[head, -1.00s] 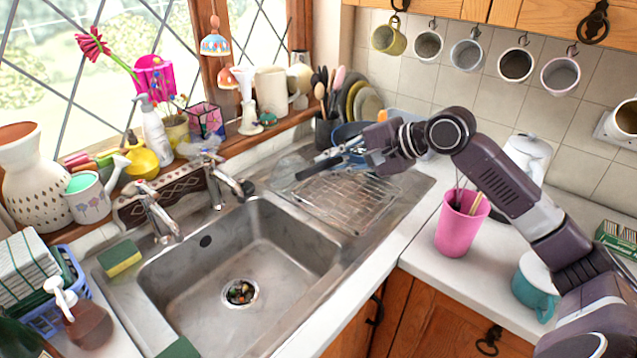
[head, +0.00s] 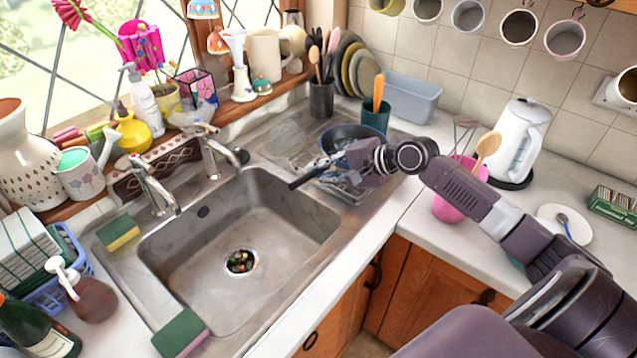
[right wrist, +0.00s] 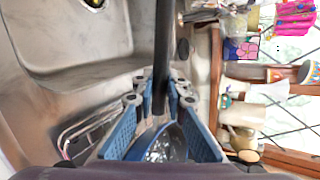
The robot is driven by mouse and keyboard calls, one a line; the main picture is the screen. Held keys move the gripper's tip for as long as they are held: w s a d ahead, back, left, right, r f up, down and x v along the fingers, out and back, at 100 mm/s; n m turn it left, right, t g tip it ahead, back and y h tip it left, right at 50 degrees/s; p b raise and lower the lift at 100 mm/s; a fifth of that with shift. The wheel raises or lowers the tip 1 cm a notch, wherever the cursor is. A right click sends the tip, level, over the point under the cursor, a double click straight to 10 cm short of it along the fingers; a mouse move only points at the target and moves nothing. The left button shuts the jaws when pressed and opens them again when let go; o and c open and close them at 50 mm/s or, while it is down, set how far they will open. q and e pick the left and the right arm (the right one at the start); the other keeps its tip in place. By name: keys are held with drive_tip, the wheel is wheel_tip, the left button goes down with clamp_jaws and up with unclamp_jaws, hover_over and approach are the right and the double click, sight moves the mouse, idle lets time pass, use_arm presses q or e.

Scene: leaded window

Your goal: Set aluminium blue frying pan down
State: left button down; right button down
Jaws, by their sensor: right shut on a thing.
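The blue frying pan (head: 352,134) is over the wire rack on the drainer, right of the sink, its dark handle (head: 304,180) pointing left over the basin's edge. I cannot tell whether it rests on the rack or hangs just above it. My right gripper (head: 342,160) is shut on the pan's handle. In the right wrist view the dark handle (right wrist: 163,45) runs up between the blue finger pads, and part of the blue pan bowl (right wrist: 172,140) shows below. The gripper hides part of the pan. My left gripper is not in view.
The sink basin (head: 235,285) is empty apart from scraps at the drain. A pink cup (head: 447,208) stands close under my right arm. A dark green cup (head: 374,118), a grey tub (head: 411,98) and upright plates (head: 348,64) stand behind the pan. A tap (head: 222,155) stands left.

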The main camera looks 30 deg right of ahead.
drive_tip(key=shift+f, duration=2.25)
drive_tip(key=c, duration=2.4)
unclamp_jaws()
drive_tip(key=shift+f, duration=0.2)
drive_tip(key=o, duration=0.4)
drive_tip(key=shift+o, duration=0.2)
drive_tip(key=shift+s+r, duration=0.1)
drive_tip(key=shift+r, duration=0.05)
drive_tip(key=v, duration=1.2)
drive_tip(key=shift+b, duration=0.45)
